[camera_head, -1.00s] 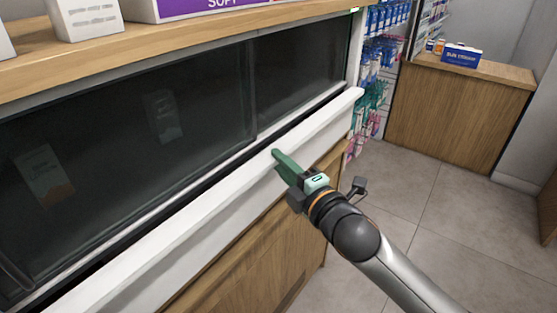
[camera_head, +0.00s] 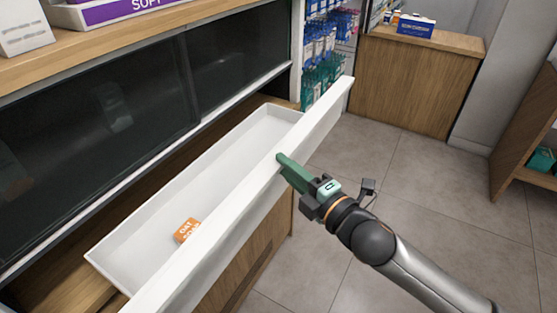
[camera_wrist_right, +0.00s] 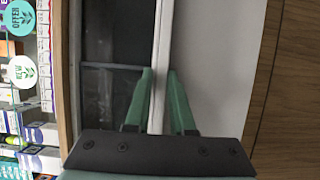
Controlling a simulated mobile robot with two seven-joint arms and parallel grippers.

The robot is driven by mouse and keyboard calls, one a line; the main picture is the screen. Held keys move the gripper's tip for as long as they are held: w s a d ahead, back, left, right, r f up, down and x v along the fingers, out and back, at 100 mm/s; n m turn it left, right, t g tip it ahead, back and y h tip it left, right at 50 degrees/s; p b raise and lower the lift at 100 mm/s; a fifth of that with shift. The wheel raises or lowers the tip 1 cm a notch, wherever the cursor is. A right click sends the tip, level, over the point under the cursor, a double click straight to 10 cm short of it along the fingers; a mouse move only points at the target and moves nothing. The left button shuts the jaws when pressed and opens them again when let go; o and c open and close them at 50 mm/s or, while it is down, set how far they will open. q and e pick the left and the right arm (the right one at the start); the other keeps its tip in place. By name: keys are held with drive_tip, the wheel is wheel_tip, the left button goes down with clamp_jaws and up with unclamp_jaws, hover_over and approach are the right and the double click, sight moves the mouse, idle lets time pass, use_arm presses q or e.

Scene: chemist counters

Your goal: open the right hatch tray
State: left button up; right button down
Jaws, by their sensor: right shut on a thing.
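The white hatch tray (camera_head: 237,166) is pulled out from the counter in the head view, and its inside shows. A small orange box (camera_head: 187,230) lies in it. My right gripper (camera_head: 281,158) is shut on the tray's long white front panel (camera_head: 318,118), at its top edge. In the right wrist view the green fingers (camera_wrist_right: 160,72) straddle the edge of the white panel (camera_wrist_right: 210,60). My left gripper is not in view.
Dark sliding glass (camera_head: 140,90) stands behind the tray, under a wooden counter top (camera_head: 150,33). Shelves with blue packs (camera_head: 325,45) and a wooden counter (camera_head: 415,85) stand farther back. The tiled floor (camera_head: 430,200) to the right is clear.

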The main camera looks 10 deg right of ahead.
drive_tip(key=shift+s+d, duration=0.1)
drive_tip(key=shift+d, duration=0.05)
drive_tip(key=c, duration=0.8)
unclamp_jaws()
drive_tip(key=shift+o, duration=0.2)
drive_tip(key=b+v, duration=0.2)
drive_tip(key=v, duration=1)
drive_tip(key=shift+s, duration=0.25)
